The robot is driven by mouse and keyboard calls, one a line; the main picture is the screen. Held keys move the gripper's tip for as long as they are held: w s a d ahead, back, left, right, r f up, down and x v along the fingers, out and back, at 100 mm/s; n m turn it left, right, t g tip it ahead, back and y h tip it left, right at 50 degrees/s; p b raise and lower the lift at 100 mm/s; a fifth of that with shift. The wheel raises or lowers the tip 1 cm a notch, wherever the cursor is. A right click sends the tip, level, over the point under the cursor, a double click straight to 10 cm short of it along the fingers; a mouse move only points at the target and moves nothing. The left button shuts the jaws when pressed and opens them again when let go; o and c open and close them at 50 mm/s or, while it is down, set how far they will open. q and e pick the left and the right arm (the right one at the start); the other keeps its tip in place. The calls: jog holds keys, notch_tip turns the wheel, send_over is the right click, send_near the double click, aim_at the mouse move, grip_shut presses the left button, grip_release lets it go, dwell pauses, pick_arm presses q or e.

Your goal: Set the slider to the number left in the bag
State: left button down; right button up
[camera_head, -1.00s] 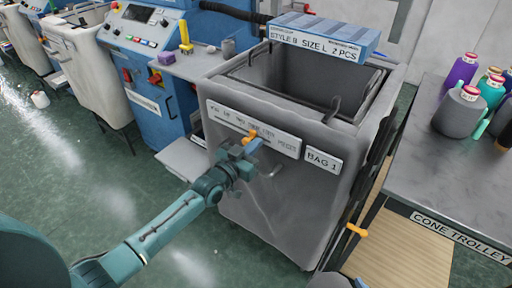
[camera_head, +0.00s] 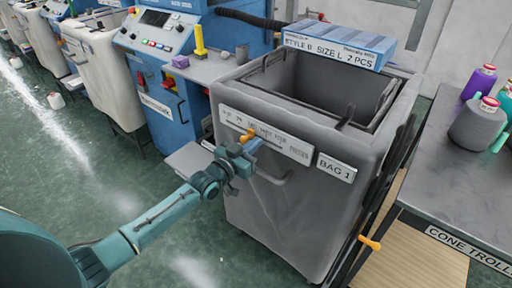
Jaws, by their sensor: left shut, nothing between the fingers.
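The grey bag (camera_head: 270,205), labelled BAG 1, stands in the middle of the view, open at the top. Its front carries a white slider scale (camera_head: 292,150) marked PIECES; the numbers are too small to read. The orange slider (camera_head: 247,136) sits on the left part of the scale. My left gripper (camera_head: 252,146) is shut and empty, right at the slider's lower right; I cannot tell whether it touches. A blue-grey pack (camera_head: 340,43) labelled STYLE B, SIZE L, 2 PCS lies across the bag's back rim. The bag's floor is hidden. My right gripper is not in view.
The cone trolley (camera_head: 455,165) with yarn cones stands close on the right. An orange handle (camera_head: 370,243) sticks out at the bag's lower right side. Blue knitting machines (camera_head: 160,75) line the left and back.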

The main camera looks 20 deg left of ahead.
pick_arm(q)
jog(key=shift+d, duration=0.1)
jog(key=shift+s+d+p, duration=0.3)
jog(key=shift+d+p, duration=0.15)
jog(key=p+v, duration=0.4)
jog(key=v, duration=0.4)
jog(key=shift+p, duration=0.35)
